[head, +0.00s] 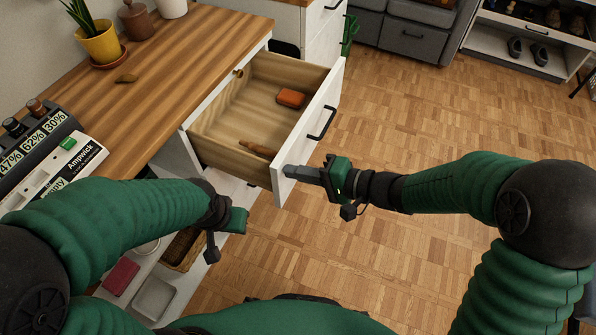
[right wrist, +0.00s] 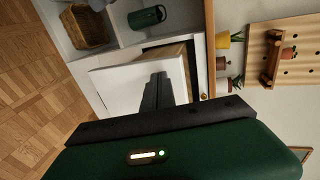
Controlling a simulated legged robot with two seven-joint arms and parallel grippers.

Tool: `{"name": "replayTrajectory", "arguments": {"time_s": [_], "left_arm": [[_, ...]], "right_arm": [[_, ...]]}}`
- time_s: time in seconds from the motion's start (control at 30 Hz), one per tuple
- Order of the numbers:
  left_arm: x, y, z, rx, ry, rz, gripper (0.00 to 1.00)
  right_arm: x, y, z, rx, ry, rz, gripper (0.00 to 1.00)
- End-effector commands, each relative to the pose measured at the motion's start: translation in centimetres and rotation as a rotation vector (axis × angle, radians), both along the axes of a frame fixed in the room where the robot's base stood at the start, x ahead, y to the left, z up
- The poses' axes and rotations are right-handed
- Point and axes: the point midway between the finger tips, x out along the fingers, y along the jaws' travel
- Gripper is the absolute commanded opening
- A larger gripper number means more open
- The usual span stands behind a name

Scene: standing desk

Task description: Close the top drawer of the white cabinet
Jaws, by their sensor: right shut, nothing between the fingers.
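The top drawer (head: 240,110) of the white cabinet (head: 205,133) is pulled well out. Its white front has a black handle (head: 321,122). Inside lie an orange block (head: 291,97) and a brown object (head: 258,149). My right gripper (head: 288,171) is shut and empty, with its fingertips at the near lower part of the drawer front; I cannot tell for sure if they touch. The right wrist view shows the fingers (right wrist: 158,84) in front of the white drawer front (right wrist: 120,85). My left gripper (head: 240,220) is low, left of the drawer; its fingers are not clear.
The wooden desk top (head: 175,60) holds a potted plant (head: 100,40) and a device with percent labels (head: 40,140). Open shelves below hold a basket (head: 183,250) and a red item (head: 120,276). The parquet floor (head: 420,110) right of the drawer is clear.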

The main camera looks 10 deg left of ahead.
Motion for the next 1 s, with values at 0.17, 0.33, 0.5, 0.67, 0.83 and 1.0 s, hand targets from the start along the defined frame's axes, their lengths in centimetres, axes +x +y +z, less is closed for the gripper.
{"name": "replayTrajectory", "arguments": {"time_s": [0.17, 0.33, 0.5, 0.67, 0.83, 1.0], "left_arm": [[0.0, 0.0, 1.2, 0.0, 0.0, 0.0, 0.36], [0.0, 0.0, 3.5, 0.0, 0.0, 0.0, 0.36], [0.0, 0.0, 6.4, 0.0, 0.0, 0.0, 0.36], [0.0, 0.0, 8.8, 0.0, 0.0, 0.0, 0.36], [0.0, 0.0, 10.6, 0.0, 0.0, 0.0, 0.36], [0.0, 0.0, 11.7, 0.0, 0.0, 0.0, 0.36]], "right_arm": [[0.3, 1.1, 0.4, 0.001, 0.002, 0.003, 0.0], [1.0, 3.7, 0.7, 0.002, 0.003, 0.004, 0.0], [2.3, 7.7, 0.9, 0.003, 0.005, 0.004, 0.0], [3.7, 11.9, 0.8, 0.002, 0.004, 0.003, 0.0], [5.1, 16.2, 0.5, 0.003, 0.003, 0.002, 0.0], [6.1, 19.2, 0.3, 0.001, 0.001, 0.001, 0.0]]}}
